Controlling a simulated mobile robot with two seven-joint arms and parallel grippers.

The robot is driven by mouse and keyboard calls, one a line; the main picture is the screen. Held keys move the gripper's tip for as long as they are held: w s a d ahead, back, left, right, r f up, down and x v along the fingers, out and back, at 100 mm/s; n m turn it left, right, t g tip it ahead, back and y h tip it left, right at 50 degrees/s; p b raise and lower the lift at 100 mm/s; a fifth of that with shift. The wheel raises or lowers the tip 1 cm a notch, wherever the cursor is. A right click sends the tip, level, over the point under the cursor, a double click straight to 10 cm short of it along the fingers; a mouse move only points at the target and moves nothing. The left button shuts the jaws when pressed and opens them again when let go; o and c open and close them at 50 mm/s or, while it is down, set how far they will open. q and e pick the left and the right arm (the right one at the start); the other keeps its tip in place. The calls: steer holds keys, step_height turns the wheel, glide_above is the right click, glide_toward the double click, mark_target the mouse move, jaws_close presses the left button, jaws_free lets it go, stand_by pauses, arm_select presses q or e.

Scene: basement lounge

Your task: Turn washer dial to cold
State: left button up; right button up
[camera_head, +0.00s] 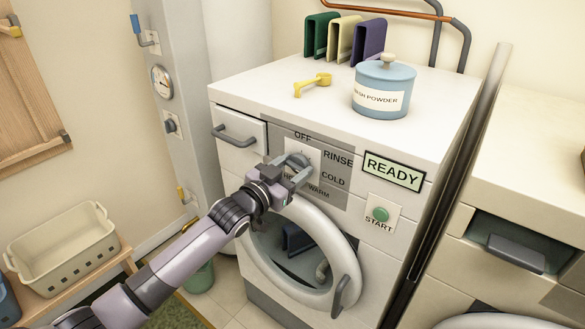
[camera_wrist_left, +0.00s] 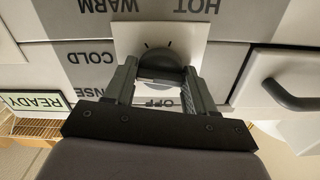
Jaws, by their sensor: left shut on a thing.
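The washer (camera_head: 330,210) stands in the middle of the head view with its front facing me. Its round grey dial (camera_head: 298,159) sits on a light plate, ringed by the words OFF, RINSE, COLD, WARM and one partly hidden word. My left gripper (camera_head: 286,171) is at the dial, shut on it. In the left wrist view the dial (camera_wrist_left: 162,60) appears upside down between the two fingers of my left gripper (camera_wrist_left: 161,74), and the labels HOT, WARM, COLD and OFF can be read. I cannot tell which label the dial points to. My right gripper is out of view.
The round washer door (camera_head: 345,253) is just below my arm. A drawer handle (camera_head: 234,136) sticks out left of the dial. A START button (camera_head: 381,214) and a READY sign (camera_head: 394,170) are to the right.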

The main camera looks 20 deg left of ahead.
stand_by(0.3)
arm_select(q)
steer(key=o, duration=1)
steer(key=shift+v, duration=3.6)
